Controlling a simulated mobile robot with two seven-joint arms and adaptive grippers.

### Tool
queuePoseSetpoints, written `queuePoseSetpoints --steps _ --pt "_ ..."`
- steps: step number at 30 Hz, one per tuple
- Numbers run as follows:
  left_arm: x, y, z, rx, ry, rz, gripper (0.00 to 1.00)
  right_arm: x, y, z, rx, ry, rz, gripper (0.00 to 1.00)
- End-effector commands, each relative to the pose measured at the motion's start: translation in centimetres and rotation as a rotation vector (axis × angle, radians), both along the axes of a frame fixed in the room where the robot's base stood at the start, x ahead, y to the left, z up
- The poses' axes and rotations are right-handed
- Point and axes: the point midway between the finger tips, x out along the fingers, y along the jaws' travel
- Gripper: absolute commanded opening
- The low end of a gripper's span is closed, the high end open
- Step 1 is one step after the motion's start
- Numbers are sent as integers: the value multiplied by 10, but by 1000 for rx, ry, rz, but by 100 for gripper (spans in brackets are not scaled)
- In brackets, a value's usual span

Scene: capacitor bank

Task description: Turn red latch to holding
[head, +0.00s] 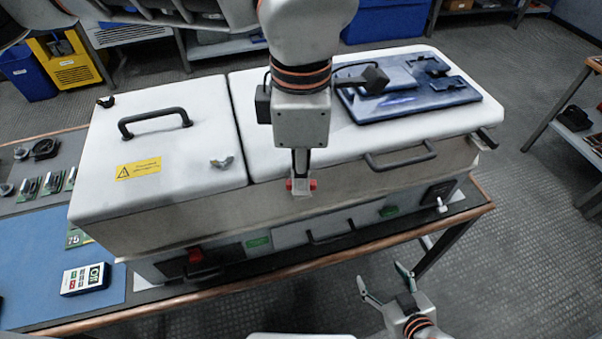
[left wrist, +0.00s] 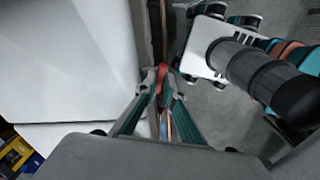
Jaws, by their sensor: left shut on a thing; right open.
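The red latch (head: 313,184) is on the upper front edge of the white and beige cabinet (head: 180,217). My left gripper (head: 300,180) comes down over it from above and is shut on it. In the left wrist view the red latch (left wrist: 162,70) shows between the fingertips (left wrist: 160,92); the fingers hide most of it, so its exact angle is hard to tell. My right gripper (head: 388,285) is open and empty, in front of the table edge and apart from the cabinet.
A blue tray (head: 425,103) lies on the right lid. A black handle (head: 155,120) stands on the left lid, and another handle (head: 402,157) sits on the front right. A handheld meter (head: 85,279) lies on the blue mat (head: 35,240).

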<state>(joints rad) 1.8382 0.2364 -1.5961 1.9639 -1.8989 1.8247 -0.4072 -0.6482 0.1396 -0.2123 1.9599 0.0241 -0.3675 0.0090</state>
Motion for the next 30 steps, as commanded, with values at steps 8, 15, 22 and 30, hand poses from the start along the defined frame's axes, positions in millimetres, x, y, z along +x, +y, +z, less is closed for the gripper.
queuePoseSetpoints --steps 8,15,22,30 --pt "1 0 1 -1 -3 -262 0 -2 0 -6 -1 5 0 68" --pt "1 0 2 -1 -4 -491 0 -1 0 -4 0 3 0 68" --pt "1 -1 3 -2 -5 -709 0 1 0 2 1 -3 0 68" --pt "1 -1 3 -2 -4 -957 0 2 0 10 1 -7 1 68"
